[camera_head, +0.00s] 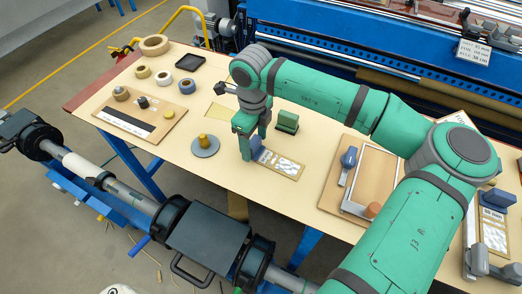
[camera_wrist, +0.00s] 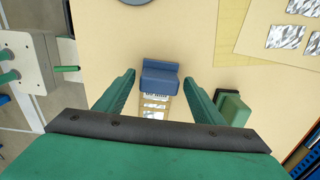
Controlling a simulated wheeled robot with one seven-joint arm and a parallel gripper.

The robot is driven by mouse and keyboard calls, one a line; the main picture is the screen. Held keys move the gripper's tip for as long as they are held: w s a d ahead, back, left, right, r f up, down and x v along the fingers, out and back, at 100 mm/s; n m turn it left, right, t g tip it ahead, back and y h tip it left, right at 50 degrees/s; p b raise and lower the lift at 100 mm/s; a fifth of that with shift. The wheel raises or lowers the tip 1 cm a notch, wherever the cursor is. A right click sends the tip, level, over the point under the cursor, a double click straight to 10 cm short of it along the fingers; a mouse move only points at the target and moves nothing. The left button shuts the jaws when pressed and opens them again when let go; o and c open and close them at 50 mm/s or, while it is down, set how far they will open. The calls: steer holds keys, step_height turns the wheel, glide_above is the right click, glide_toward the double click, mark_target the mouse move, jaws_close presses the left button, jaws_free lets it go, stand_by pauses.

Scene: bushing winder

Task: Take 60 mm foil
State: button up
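A blue block-shaped holder (camera_head: 262,155) sits at the end of a small tan card with silvery foil patches (camera_head: 286,167) on the table. In the wrist view the blue holder (camera_wrist: 160,77) lies between my fingertips, with the foil card (camera_wrist: 154,108) running back under my gripper. The card's label is too small to read, so I cannot tell whether it is the 60 mm foil. My gripper (camera_head: 256,150) is open and points down at the holder, with a visible gap on each side. I cannot tell whether the fingertips are level with it or above.
A green block (camera_head: 287,122) stands close by, beside my finger in the wrist view (camera_wrist: 232,106). Tape rolls (camera_head: 154,44) and a black tray (camera_head: 190,62) are farther back. A framed board (camera_head: 371,180) lies right.

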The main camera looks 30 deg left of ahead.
steer(key=shift+a, duration=0.1)
steer(key=c, duration=0.9)
steer(key=shift+r, duration=0.1)
